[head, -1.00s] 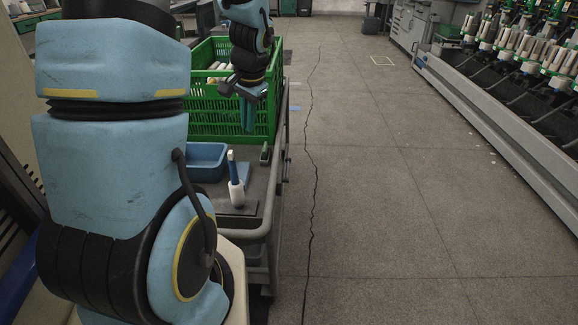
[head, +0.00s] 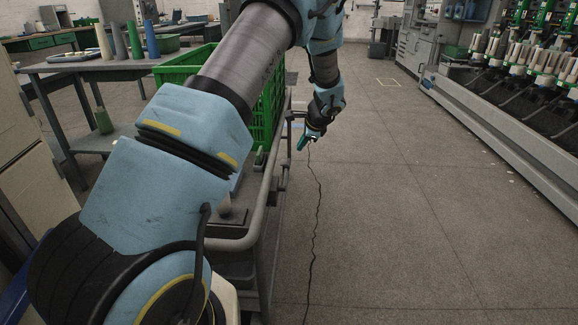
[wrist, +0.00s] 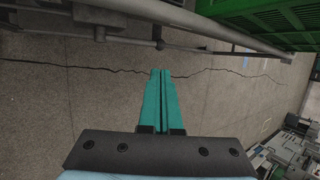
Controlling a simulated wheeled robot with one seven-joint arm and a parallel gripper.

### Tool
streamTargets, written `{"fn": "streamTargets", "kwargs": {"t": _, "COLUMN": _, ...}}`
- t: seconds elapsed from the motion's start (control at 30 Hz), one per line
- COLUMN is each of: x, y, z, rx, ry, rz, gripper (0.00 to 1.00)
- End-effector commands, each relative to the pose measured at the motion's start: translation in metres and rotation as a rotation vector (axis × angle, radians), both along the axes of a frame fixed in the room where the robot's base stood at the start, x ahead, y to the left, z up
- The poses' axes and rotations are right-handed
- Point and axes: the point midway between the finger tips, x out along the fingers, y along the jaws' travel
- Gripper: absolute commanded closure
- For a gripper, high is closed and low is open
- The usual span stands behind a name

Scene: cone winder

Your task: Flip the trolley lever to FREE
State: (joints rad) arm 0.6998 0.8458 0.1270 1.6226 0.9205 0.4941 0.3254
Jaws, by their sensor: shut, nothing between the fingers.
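The grey trolley (head: 262,205) stands left of the crack in the floor, partly hidden by my arm. Its rails also cross the top of the wrist view (wrist: 190,48). A short rod (wrist: 159,32) with a small knob at its end stands at the trolley's side there; I cannot tell whether it is the lever. No FREE marking is legible. My gripper (head: 301,143) hangs beside the trolley's right side, over the aisle. In the wrist view its teal fingers (wrist: 161,74) are together and empty, pointing towards the rails, with a gap seen between tips and rod.
A green crate (head: 267,118) sits on the trolley; its edge shows at the wrist view's upper right (wrist: 250,22). A grey table (head: 90,66) with cones stands at the left. The winding machine (head: 500,115) lines the right. The aisle floor between is clear.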

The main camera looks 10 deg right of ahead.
Motion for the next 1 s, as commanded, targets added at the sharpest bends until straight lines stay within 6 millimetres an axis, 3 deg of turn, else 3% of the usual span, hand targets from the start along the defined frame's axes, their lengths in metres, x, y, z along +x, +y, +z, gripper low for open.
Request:
{"fn": "streamTargets", "kwargs": {"t": 0.33, "x": 0.007, "y": 0.004, "z": -0.011, "rx": 0.0, "ry": 0.001, "rz": 0.004, "gripper": 1.0}}
{"fn": "streamTargets", "kwargs": {"t": 0.8, "x": 0.055, "y": 0.021, "z": -0.088, "rx": -0.002, "ry": 0.003, "rz": 0.004, "gripper": 1.0}}
{"fn": "streamTargets", "kwargs": {"t": 1.0, "x": 0.069, "y": 0.025, "z": -0.108, "rx": -0.001, "ry": 0.001, "rz": 0.003, "gripper": 1.0}}
